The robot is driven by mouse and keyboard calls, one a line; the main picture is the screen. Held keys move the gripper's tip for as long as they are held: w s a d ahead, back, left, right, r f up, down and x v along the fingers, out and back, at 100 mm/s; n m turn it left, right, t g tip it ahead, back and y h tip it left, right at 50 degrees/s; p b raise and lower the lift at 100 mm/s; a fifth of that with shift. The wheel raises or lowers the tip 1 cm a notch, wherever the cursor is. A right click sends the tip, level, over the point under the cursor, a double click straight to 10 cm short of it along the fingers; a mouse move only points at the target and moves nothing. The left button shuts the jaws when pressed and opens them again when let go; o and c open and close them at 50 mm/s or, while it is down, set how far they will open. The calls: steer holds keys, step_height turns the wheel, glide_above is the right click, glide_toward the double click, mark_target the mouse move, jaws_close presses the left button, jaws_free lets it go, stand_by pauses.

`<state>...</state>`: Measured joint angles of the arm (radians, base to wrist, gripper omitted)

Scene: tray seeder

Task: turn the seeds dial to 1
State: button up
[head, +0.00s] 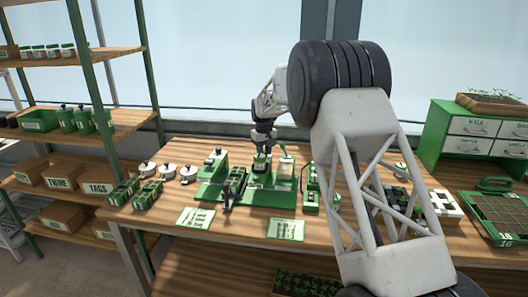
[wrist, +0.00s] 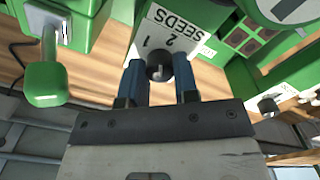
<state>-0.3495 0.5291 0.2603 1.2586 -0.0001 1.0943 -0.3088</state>
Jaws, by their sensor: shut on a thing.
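The seeds dial (wrist: 158,67) is a small dark round knob on a white panel (wrist: 178,35) lettered SEEDS with the numbers 1 and 2. My gripper (wrist: 160,76) has its two blue fingers on either side of the dial, shut on it. The dial shows a light mark, but I cannot tell for sure which number it points to. In the head view my gripper (head: 262,146) reaches down to the green tray seeder (head: 270,196) on the bench; the dial is too small and covered to make out there.
A green lever handle (wrist: 48,82) stands left of the panel in the wrist view, and another knob (wrist: 267,106) sits to the right. In the head view, round canisters (head: 188,173) and green trays (head: 123,191) are left of the seeder. Label cards (head: 286,229) lie in front.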

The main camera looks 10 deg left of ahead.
steer(key=n, duration=0.6)
steer(key=shift+n, duration=0.3)
steer(key=shift+r, duration=0.1)
steer(key=o, duration=0.9)
steer(key=shift+o, duration=0.2)
steer(key=shift+r, duration=3.85)
